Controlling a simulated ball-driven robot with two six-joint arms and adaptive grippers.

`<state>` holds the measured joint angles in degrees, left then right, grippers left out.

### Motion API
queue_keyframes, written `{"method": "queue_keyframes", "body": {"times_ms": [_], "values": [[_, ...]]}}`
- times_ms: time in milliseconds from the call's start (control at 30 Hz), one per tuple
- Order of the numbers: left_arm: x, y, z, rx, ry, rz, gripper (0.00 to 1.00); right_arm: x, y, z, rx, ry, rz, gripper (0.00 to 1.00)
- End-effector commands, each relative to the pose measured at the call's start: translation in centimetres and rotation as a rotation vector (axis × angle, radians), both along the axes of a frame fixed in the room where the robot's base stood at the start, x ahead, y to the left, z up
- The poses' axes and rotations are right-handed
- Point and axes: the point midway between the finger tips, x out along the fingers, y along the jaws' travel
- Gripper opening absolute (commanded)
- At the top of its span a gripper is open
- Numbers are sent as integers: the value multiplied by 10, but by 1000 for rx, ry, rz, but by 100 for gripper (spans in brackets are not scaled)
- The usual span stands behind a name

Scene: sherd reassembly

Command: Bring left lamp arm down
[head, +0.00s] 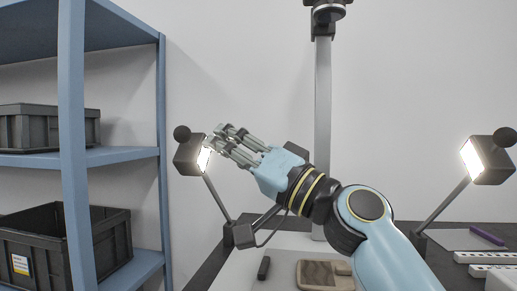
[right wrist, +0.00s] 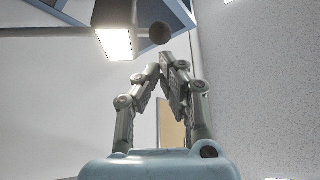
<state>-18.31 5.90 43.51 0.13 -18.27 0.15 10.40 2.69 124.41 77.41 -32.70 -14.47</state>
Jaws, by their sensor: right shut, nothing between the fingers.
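The left lamp arm (head: 217,196) rises from its joint near the table and leans left. It carries a dark lamp head (head: 189,155) with a lit face turned right and a round black knob (head: 182,133) on top. My right gripper (head: 219,137) is shut and empty, its fingertips close to the right of the lamp head. In the right wrist view, the fingertips (right wrist: 168,62) meet just below the knob (right wrist: 160,33), beside the lit lamp head (right wrist: 115,28). I cannot tell whether they touch. My left gripper is not in view.
A right lamp (head: 488,160) stands lit on the right. A blue shelf (head: 75,160) with dark crates (head: 60,128) stands at the left. A vertical column (head: 323,120) rises behind my right arm. A brown piece (head: 315,274) and a small black object (head: 264,268) lie on the table.

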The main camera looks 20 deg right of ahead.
Motion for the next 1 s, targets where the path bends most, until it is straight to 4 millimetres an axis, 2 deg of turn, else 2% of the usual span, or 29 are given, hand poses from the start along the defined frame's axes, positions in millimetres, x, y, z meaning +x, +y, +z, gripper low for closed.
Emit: {"method": "queue_keyframes", "body": {"times_ms": [200,333,1000], "values": [[0,0,0,0,-1,0,40,-35,-28,-17,0,-5,-5,0],[0,0,1,0,-1,0,40,-45,-35,-20,4,-12,-6,0],[0,0,1,0,0,0,40,-51,-41,-21,9,-15,-9,0]]}}
